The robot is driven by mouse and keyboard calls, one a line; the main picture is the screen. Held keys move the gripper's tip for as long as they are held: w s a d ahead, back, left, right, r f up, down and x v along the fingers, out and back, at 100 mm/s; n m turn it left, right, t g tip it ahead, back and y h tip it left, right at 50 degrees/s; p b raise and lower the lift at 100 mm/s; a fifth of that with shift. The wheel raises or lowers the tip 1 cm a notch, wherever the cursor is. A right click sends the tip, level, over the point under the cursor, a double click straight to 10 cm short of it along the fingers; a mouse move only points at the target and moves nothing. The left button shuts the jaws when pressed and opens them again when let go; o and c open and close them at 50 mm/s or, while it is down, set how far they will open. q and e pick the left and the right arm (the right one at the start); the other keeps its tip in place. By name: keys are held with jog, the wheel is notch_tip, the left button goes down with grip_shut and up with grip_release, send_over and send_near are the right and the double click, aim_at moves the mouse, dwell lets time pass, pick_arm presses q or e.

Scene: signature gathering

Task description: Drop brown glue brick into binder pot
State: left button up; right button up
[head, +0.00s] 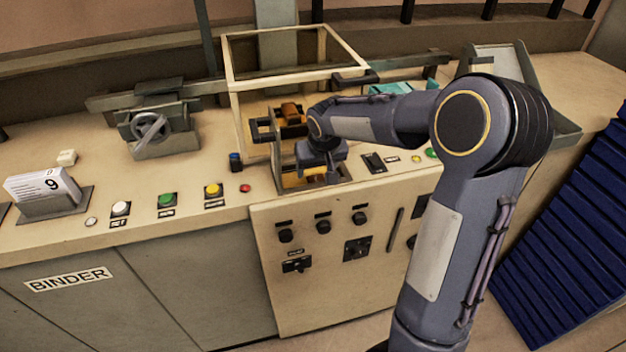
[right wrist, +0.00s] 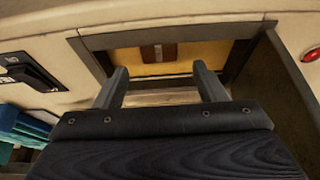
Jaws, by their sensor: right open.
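My right gripper (head: 318,172) is over a dark-framed opening in the console top. Its two fingers (right wrist: 162,82) are apart with nothing between them. Beyond the fingertips, a small brown block (right wrist: 158,52) shows against a yellow surface inside the opening (right wrist: 100,42); it looks like the brown glue brick, but I cannot tell how it rests. In the head view the gripper hides most of the opening. An orange-brown piece (head: 291,112) sits behind the gripper, inside the clear-sided frame; I cannot tell what it is. My left gripper is out of view.
The pale open-topped frame (head: 236,72) rises around the work spot, close to my right arm. A red button (head: 245,188) and a black switch (head: 373,162) flank the opening. A grey clamp with a wheel (head: 150,128) stands left. Blue slatted panels (head: 570,230) stand right.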

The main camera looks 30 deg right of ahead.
jog(key=v, duration=0.7)
jog(key=shift+s+r+b, duration=0.2)
jog(key=shift+r+b, duration=0.2)
jog(key=shift+b, duration=0.05)
jog(key=shift+s, duration=0.1)
jog(key=s+a+f+y, duration=0.1)
jog(key=s+a, duration=0.2)
jog(key=s, duration=0.5)
jog(key=s+a+f+t+y, duration=0.1)
jog(key=s+a, duration=0.3)
jog(key=s, duration=0.5)
jog(key=s+a+f+n+y, duration=0.1)
jog(key=s+a, duration=0.3)
jog(key=s, duration=0.4)
jog(key=shift+s+f+y, duration=0.3)
jog(key=shift+y, duration=0.6)
jog(key=shift+d+t, duration=0.1)
jog(key=shift+t, duration=0.2)
